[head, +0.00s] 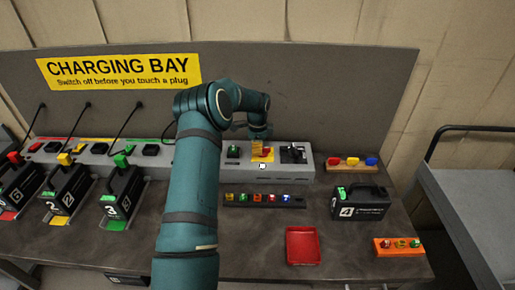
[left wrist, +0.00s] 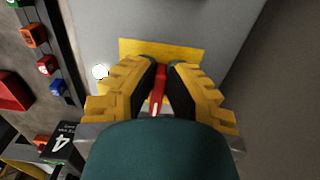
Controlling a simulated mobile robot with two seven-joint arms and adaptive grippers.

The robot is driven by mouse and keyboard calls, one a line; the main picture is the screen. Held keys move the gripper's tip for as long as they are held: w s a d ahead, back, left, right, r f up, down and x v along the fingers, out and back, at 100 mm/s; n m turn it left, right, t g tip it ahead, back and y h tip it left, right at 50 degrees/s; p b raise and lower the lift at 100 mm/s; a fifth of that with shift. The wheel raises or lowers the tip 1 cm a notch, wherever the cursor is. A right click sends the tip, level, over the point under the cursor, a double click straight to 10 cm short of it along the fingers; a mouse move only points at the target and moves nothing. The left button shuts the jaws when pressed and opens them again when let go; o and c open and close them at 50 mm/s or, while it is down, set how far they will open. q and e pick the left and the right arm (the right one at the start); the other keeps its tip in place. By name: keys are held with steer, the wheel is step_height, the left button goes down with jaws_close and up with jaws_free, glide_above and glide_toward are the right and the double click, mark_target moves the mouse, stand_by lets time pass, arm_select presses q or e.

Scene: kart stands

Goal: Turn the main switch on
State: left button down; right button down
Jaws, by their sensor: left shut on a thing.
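The main switch shows as a red lever (left wrist: 160,84) on a yellow plate (left wrist: 190,51) in the left wrist view. In the head view its yellow plate (head: 256,158) is on the grey charging console (head: 209,167), mostly behind my fingers. My left gripper (head: 261,146) reaches down to it from above. In the left wrist view the fingers (left wrist: 160,78) are closed around the red lever, one on each side. A small white round lamp (head: 262,166) sits on the console in front of the switch. My right gripper is not in view.
A green switch (head: 233,152) is left of the main switch and a black connector (head: 293,154) is right of it. A row of coloured blocks (head: 264,199), a red tray (head: 302,246) and battery 4 (head: 360,205) stand on the bench. Several batteries (head: 120,192) stand at left.

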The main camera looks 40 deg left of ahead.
arm_select(q)
steer(key=c, duration=1)
jaws_free()
steer(key=shift+f, duration=0.15)
steer(key=shift+r, duration=0.2)
step_height(320, 180, up, 12)
steer(key=shift+f, duration=0.15)
